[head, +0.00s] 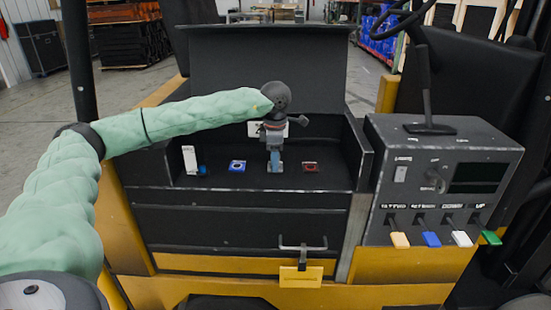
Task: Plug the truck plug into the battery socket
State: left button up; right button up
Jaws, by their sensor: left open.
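The battery compartment (256,199) of a yellow and black truck stands open in front of me, lid raised. In it are a small blue square fitting with a ring (237,167) and a small red one (310,167). They look like sockets or terminals; I cannot tell which is the battery socket. I cannot pick out the truck plug for certain. My left gripper (275,167) points down into the compartment between the blue and red fittings. It is open; its fingers look small and I see nothing clearly held. My right gripper is not in view.
A white upright piece (190,159) and a small blue round piece (202,169) are at the compartment's left. A control console (445,165) with coloured levers stands at right. The raised lid (262,75) closes off the back. A yellow latch (300,276) is in front.

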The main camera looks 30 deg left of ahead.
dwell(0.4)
pick_arm(q)
grip_shut()
jog(key=shift+r, duration=0.15)
jog(key=shift+r, duration=0.65)
jog(key=shift+r, duration=0.15)
jog(key=shift+r, duration=0.1)
jog(key=shift+r+p, duration=0.85)
jog(key=shift+r, duration=1.1)
